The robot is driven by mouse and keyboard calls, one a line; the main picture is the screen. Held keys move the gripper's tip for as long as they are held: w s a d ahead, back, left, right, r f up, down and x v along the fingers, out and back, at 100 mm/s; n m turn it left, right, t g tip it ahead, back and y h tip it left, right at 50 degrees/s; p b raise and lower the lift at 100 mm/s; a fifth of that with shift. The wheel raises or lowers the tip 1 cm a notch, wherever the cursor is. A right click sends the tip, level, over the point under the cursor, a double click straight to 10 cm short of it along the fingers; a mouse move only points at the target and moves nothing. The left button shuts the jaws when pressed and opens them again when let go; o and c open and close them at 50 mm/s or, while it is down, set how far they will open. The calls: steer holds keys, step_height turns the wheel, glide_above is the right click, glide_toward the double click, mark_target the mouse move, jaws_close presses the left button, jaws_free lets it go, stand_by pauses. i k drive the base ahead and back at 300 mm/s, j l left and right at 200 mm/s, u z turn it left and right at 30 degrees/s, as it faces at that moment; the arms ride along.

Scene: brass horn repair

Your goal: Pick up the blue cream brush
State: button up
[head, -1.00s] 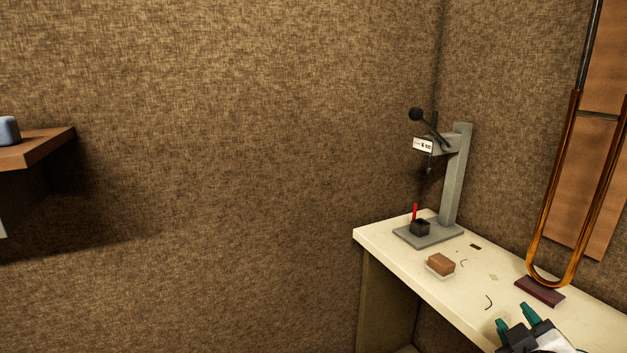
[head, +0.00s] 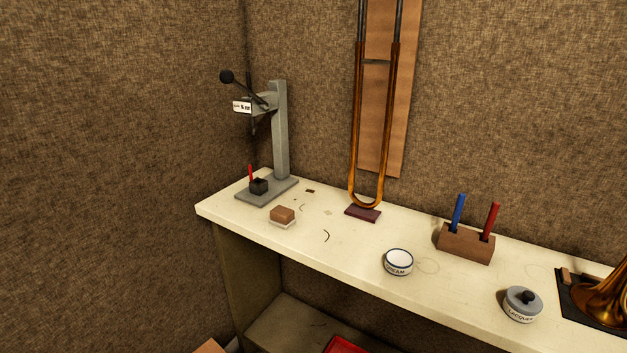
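The blue brush (head: 458,212) stands upright, tilted slightly, in a wooden block holder (head: 466,245) on the bench, in the head view right of centre. Its lower end is hidden in the block. A red brush (head: 490,222) stands in the same block to its right. A white cup marked CREAM (head: 398,262) with a dark blue rim sits to the left and in front of the block. My gripper is not in this view.
The cream-coloured bench (head: 330,260) carries a grey press (head: 281,130) at left, a brass slide (head: 357,130) on a dark red pad, a lidded lacquer pot (head: 522,303) and a brass horn (head: 603,297) at right. A red tray (head: 347,345) shows below.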

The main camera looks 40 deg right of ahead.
mark_target(461, 197)
steer(key=k+z, duration=0.1)
steer(key=z, duration=0.25)
steer(key=j+z, duration=0.1)
steer(key=z, duration=0.25)
steer(key=k+z, duration=0.15)
steer(key=z, duration=0.2)
